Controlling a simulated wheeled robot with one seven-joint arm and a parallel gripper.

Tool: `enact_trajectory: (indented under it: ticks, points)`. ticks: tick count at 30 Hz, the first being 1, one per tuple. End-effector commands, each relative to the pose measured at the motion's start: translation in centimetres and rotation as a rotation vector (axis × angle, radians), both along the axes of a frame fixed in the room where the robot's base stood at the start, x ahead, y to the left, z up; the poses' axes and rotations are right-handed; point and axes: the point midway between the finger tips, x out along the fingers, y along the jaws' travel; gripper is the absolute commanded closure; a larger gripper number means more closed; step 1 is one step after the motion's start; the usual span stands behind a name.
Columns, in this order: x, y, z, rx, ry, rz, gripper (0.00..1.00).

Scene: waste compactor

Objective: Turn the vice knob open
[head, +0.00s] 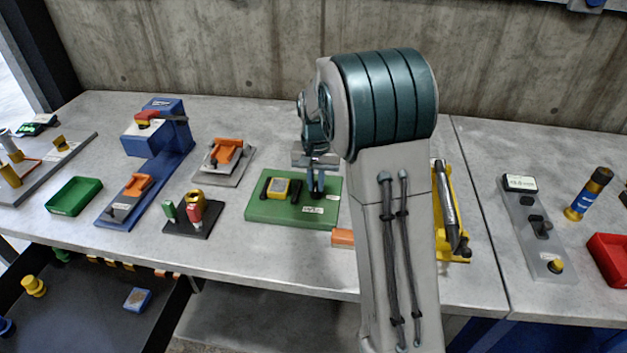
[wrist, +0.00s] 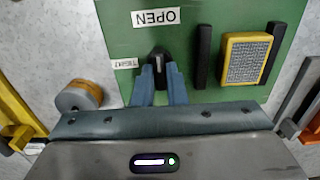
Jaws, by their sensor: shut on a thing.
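The vice is a green base plate (head: 271,213) on the table, with a yellow block (head: 278,188) with a grey face between two dark jaws. In the wrist view the yellow block (wrist: 246,60) stands right of the knob, between the dark jaws (wrist: 203,55). The black vice knob (wrist: 158,68) has a light pointer line and sits between OPEN (wrist: 155,17) and TIGHT (wrist: 125,63) labels. My gripper (wrist: 159,80) has its blue-grey fingers shut on the knob, one on each side. In the head view my gripper (head: 316,190) is over the right part of the plate.
A yellow stand with a dark cylinder (head: 447,212) is to the right of my arm. A black holder with coloured pieces (head: 193,216) stands left of the plate.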

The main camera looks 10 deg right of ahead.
Motion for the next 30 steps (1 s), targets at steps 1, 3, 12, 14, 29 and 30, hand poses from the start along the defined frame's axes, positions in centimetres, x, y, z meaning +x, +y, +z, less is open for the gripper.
enact_trajectory:
  ticks: [1,3,12,14,29,30]
  points:
    - [0.42,0.04,0.45,0.000,-0.017,-0.006,1.00]
    - [0.42,0.05,0.45,0.000,-0.017,-0.013,1.00]
    - [0.41,0.07,0.44,0.001,-0.017,-0.018,1.00]
    - [0.41,0.08,0.44,0.001,-0.017,-0.018,1.00]
    - [0.18,-0.11,0.65,0.000,-0.007,-0.020,0.66]
    - [0.21,-0.14,1.04,0.000,-0.008,-0.020,0.66]
